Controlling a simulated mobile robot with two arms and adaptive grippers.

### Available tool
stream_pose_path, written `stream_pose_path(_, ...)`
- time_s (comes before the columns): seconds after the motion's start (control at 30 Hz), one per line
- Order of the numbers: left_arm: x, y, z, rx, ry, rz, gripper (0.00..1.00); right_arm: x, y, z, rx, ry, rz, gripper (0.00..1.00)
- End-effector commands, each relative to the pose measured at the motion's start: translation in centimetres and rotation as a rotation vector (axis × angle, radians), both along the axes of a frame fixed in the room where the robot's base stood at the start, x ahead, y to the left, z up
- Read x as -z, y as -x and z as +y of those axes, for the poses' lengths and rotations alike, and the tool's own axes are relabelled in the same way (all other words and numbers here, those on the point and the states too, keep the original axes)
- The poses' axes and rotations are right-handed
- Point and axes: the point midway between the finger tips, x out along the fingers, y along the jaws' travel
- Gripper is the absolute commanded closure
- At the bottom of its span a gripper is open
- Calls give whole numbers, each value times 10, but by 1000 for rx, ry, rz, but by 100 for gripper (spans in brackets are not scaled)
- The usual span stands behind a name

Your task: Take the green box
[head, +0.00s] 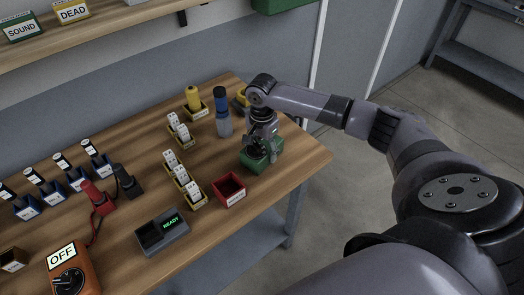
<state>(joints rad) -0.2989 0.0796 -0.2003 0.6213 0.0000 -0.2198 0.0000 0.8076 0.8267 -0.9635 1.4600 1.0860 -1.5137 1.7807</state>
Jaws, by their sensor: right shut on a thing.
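The green box (250,160) stands on the wooden table near its right edge. My right gripper (264,150) reaches down over it from above and is shut on it. The gripper hides part of the box's top and inside. I cannot tell whether the box is lifted or still touching the table. My left gripper is not in the head view.
A red box (230,190) stands just in front, and a blue-capped bottle (223,115) behind left. White items in yellow holders (183,178), a READY device (163,232) and an orange OFF unit (72,270) stand further left. A shelf (130,22) runs above.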

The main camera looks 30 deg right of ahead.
Motion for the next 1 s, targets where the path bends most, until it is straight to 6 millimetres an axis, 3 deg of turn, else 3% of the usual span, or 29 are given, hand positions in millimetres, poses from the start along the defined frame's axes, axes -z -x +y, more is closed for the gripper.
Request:
stream_pose_path(0.3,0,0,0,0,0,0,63,0,0,0,0,0,1,85)
stream_pose_path(0.67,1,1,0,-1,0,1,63,-6,-1,0,0,-1,-4,85)
stream_pose_path(0.87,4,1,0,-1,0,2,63,-28,-2,-1,1,0,-6,85)
stream_pose_path(1.0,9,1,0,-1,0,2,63,-59,-2,0,0,-2,-9,85)
